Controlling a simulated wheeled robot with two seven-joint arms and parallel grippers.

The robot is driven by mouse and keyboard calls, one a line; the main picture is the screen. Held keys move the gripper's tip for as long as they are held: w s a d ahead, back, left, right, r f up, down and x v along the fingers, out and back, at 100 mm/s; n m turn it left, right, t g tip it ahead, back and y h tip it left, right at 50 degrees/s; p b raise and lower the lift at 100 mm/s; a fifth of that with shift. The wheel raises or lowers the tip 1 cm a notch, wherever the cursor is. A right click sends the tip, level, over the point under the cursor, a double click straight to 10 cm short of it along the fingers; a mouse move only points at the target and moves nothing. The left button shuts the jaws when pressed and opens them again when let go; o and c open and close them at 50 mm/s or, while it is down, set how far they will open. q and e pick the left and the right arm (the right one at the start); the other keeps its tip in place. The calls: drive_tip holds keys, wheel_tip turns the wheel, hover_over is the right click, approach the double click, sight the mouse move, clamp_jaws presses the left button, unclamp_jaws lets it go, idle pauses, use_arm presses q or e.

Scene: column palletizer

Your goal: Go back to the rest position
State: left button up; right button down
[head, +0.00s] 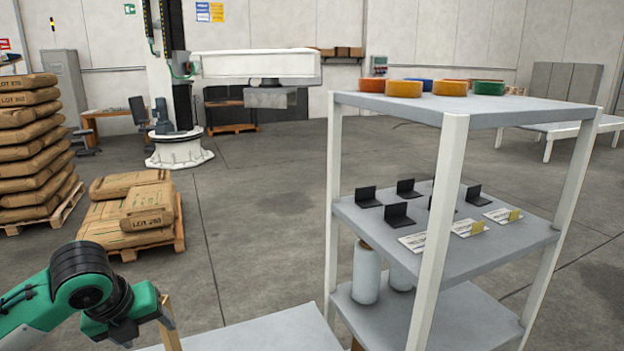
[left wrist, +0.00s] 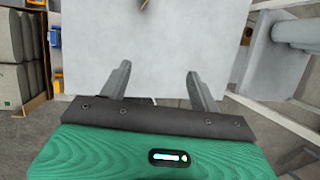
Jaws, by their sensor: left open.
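My left arm comes in at the lower left of the head view, and my left gripper (head: 122,328) is at the bottom edge there, its fingers not clearly visible. In the left wrist view my left gripper (left wrist: 158,70) is open, its two grey fingers apart with nothing between them. Beyond them is a pale flat surface (left wrist: 155,45), and it also shows at the bottom of the head view (head: 260,335). My right gripper is in neither view.
A shelf rack (head: 450,135) at right holds coloured tape rolls (head: 404,88), black stands (head: 398,215), labels and white film rolls (head: 367,272). Sack pallets (head: 140,210) stand at left. A light tan upright piece (head: 169,325) is beside my left gripper. The floor between is clear.

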use_arm(q)
drive_tip(key=s+d+f+n+h, duration=0.1)
drive_tip(key=s+d+f+n, duration=0.2)
drive_tip(key=d+f+n, duration=0.45)
drive_tip(key=s+d+f+n+h, duration=0.1)
drive_tip(key=s+d+f+n, duration=0.3)
drive_tip(key=f, duration=0.6)
drive_tip(key=s+f+n+g+y, duration=0.1)
drive_tip(key=s+f+n, duration=0.4)
drive_tip(key=s+n, duration=0.25)
drive_tip(key=s+f+n+y, duration=0.1)
drive_tip(key=s+f+n, duration=0.4)
drive_tip(key=s+n, duration=0.3)
wheel_tip(320, 180, down, 35)
drive_tip(key=g+b, duration=0.1)
drive_tip(key=b, duration=0.4)
drive_tip(key=s+a+f+b, duration=0.2)
drive_tip(key=s+f, duration=0.7)
drive_tip(key=f, duration=0.3)
drive_tip(key=s+a+f+g+b, duration=0.1)
drive_tip(key=s+a+f+b, duration=0.1)
drive_tip(key=s+f, duration=0.7)
wheel_tip(320, 180, down, 4)
drive_tip(key=shift+s+f+n+g+b, duration=0.25)
drive_tip(key=shift+s+n+g+b, duration=0.1)
drive_tip(key=shift+b, duration=0.15)
